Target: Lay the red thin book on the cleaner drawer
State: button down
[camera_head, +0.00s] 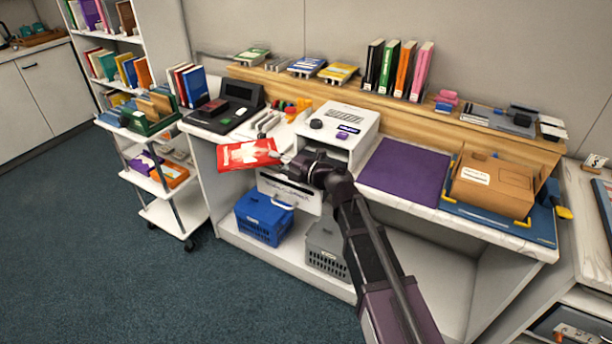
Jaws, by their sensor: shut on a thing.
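The red thin book (246,155) is held flat or nearly flat, out past the left side of the white cleaner (348,121). My gripper (286,158) is shut on the book's right edge. The cleaner's drawer (288,190) shows as a white front with a handle and dark lettering, below and right of the book. My gripper and wrist hide the drawer's upper part and inside, so I cannot tell how far it is open. The book appears above and left of the drawer front, and I see no contact between them.
A purple mat (403,170) lies right of the cleaner, with a cardboard box (494,186) beyond it. A blue basket (263,218) and a grey basket (326,250) stand below. A white cart (160,185) stands left. The carpet at front left is clear.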

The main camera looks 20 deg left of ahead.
jog(key=shift+w+d, duration=0.1)
jog(key=w+d+f+b, duration=0.1)
jog(key=w+d, duration=0.9)
jog(key=w, duration=0.1)
jog(key=shift+w+d+f, duration=0.2)
jog(key=shift+w+d, duration=0.05)
jog(key=shift+d, duration=0.15)
jog(key=shift+f+b, duration=0.1)
jog(key=shift+b, duration=0.2)
jog(key=shift+f+b, duration=1.7)
jog(key=shift+f, duration=0.2)
jog(key=c, duration=0.7)
grip_release()
jog(key=shift+r, duration=0.1)
jog(key=shift+r, duration=0.15)
jog(key=d, duration=0.8)
jog(key=s+d, duration=0.1)
jog(key=d, duration=0.3)
